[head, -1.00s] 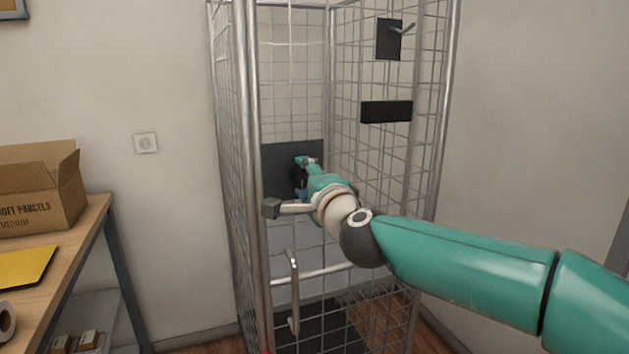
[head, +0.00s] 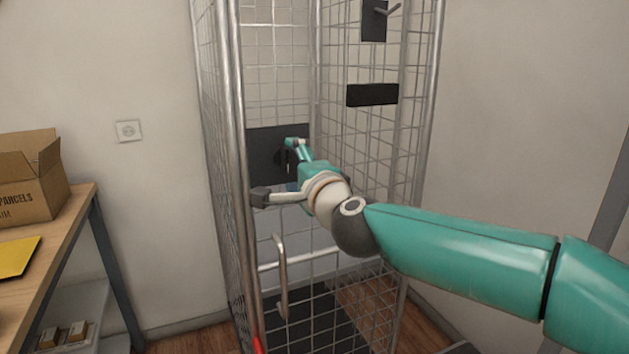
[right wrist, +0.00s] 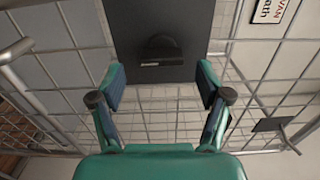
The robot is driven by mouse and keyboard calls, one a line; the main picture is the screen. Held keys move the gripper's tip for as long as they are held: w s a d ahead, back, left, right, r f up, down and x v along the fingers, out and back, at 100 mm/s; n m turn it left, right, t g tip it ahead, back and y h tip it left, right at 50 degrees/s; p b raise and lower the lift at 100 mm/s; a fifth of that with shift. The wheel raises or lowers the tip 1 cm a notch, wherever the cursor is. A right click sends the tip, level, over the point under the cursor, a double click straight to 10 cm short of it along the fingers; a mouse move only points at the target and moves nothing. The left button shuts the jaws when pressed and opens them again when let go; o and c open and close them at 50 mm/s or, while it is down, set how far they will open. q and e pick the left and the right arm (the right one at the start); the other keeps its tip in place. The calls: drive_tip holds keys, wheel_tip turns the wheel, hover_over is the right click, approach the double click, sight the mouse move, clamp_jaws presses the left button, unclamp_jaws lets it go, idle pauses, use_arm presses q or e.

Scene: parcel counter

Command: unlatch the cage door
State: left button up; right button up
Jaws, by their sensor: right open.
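The wire cage (head: 231,120) stands upright in the corner. A black plate (head: 262,150) is on its mesh, and the right wrist view also shows it (right wrist: 190,25) with a dark rounded piece (right wrist: 160,48) on it, perhaps the latch. A vertical metal handle (head: 281,278) is on a rail lower on the front. My right gripper (head: 291,150) is in front of the plate. In the right wrist view its fingers (right wrist: 159,80) are spread and empty, with the rounded piece beyond, between them. My arm hides part of the front. My left gripper is not in view.
A black strip (head: 372,95) and a plate with a hook (head: 375,20) are on the right mesh side. At left is a wooden table (head: 52,237) with an open carton (head: 30,190) and a yellow envelope (head: 15,257).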

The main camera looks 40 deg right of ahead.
drive_tip(key=v, duration=1)
drive_tip(key=shift+s, duration=0.35)
